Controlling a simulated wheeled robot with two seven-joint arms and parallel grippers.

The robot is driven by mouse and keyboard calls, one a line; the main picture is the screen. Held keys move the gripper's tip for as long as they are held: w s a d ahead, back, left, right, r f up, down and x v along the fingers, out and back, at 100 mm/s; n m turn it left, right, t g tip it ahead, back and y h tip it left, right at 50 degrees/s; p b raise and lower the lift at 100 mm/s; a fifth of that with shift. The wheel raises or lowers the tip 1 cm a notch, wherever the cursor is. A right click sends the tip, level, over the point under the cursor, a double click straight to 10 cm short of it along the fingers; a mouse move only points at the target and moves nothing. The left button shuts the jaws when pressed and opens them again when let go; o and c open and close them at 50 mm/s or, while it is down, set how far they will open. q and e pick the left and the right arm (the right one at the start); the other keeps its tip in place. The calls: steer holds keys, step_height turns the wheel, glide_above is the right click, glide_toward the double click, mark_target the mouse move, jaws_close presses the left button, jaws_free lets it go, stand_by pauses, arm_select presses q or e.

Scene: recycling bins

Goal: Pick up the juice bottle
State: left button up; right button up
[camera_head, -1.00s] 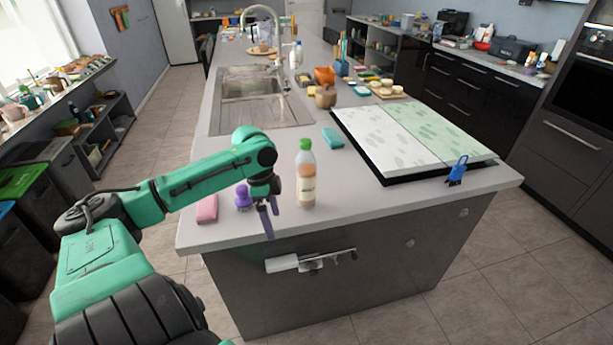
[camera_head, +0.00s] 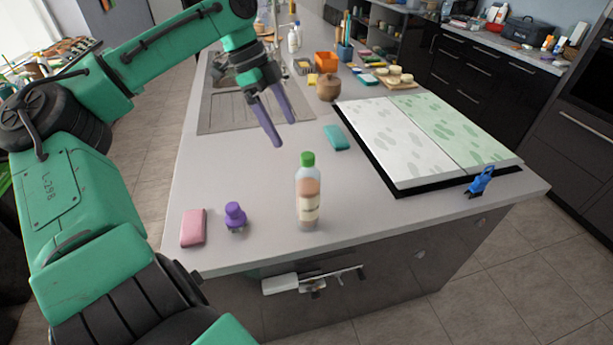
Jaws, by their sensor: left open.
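The juice bottle (camera_head: 308,195) stands upright on the counter near its front edge. It is clear with a green cap and an orange-beige content or label. My left gripper (camera_head: 272,142) is open and empty, with its two purple fingers pointing down. In the picture it is above and to the left of the bottle, apart from it. My right gripper does not show.
A purple brush (camera_head: 235,216) and a pink sponge (camera_head: 193,228) lie left of the bottle. A teal sponge (camera_head: 336,137) lies behind it. A patterned board (camera_head: 410,143) and a blue brush (camera_head: 480,181) are to the right. The sink (camera_head: 240,107) is behind.

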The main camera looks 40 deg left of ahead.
mark_target(298, 168)
arm_select(q)
steer(key=d+f, duration=0.1)
steer(key=f, duration=0.1)
steer(key=d+f, duration=0.4)
steer(key=shift+s+f+p, duration=0.2)
steer(key=shift+f+p, duration=0.15)
steer(key=x, duration=0.1)
steer(key=p+x, duration=0.1)
steer(key=x, duration=0.1)
steer(key=a+x, duration=0.1)
steer(key=x, duration=0.1)
steer(key=shift+w+d+f, duration=0.15)
steer(key=shift+w+f, duration=0.2)
steer(key=shift+w, duration=0.05)
steer(key=shift+d+f, duration=0.15)
steer(key=shift+d, duration=0.05)
steer(key=shift+c, duration=0.3)
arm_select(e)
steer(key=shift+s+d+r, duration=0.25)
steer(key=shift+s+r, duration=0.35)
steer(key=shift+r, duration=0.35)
arm_select(q)
steer(key=shift+a, duration=0.1)
steer(key=c, duration=1.5)
jaws_close()
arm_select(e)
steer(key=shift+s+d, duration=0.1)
